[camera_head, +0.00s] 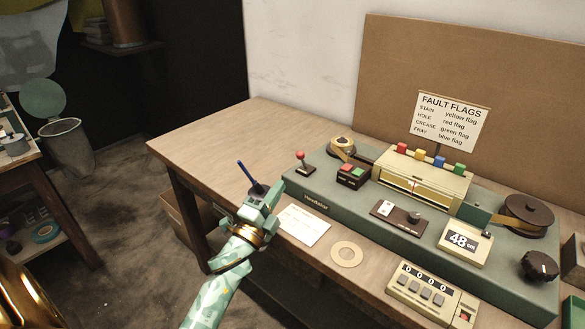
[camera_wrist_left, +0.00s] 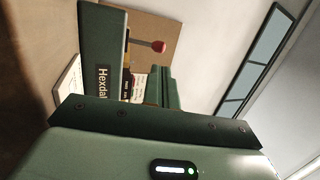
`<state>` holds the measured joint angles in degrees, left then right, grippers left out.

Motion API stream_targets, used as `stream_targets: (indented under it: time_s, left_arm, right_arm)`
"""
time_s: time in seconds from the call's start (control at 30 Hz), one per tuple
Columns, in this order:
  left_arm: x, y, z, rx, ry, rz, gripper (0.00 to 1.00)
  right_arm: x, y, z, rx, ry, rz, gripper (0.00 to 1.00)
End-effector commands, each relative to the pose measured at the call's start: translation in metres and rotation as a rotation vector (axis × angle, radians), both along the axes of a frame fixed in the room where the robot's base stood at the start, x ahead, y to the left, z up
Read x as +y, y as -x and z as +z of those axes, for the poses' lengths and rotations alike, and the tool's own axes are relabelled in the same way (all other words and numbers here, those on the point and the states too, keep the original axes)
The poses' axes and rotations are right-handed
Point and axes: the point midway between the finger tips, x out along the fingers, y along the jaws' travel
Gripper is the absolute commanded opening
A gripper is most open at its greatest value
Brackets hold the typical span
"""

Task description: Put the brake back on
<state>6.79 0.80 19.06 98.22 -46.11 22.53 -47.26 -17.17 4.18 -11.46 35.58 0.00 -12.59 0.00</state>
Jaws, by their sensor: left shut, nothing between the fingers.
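A lever with a red ball knob (camera_head: 301,157) stands at the left end of the green Hexdale winding machine (camera_head: 317,196). I take it for the brake. The knob also shows in the left wrist view (camera_wrist_left: 157,46), past the machine's green edge. My left gripper (camera_head: 274,189) is shut and empty, in front of and to the left of the lever, apart from it. Its green body fills the bottom of the left wrist view. My right gripper is not in view.
Red and green buttons (camera_head: 353,174) and a tape roll (camera_head: 342,145) sit close to the lever. The table's back left is clear.

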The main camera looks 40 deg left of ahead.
Motion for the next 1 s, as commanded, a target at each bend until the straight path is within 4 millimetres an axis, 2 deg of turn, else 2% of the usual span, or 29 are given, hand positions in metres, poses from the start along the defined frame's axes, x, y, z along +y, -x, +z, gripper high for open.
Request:
stream_targets:
  time_s: [0.03,0.2,0.4,0.6,1.0]
  left_arm:
    - [0.001,-0.011,0.004,-0.002,-0.001,0.000,0.00]
    - [0.004,-0.043,0.014,-0.001,0.000,-0.001,0.00]
    - [0.006,-0.066,0.023,0.001,0.001,0.000,0.00]
    - [0.006,-0.074,0.026,0.002,0.000,0.000,0.00]
    - [0.006,-0.074,0.029,0.008,0.000,0.000,0.00]
  right_arm:
    - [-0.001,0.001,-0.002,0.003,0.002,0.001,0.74]
    - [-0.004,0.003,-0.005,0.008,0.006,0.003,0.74]
    - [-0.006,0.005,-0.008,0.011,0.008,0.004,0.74]
    - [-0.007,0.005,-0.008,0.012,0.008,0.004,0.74]
    - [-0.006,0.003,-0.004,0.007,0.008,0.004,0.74]
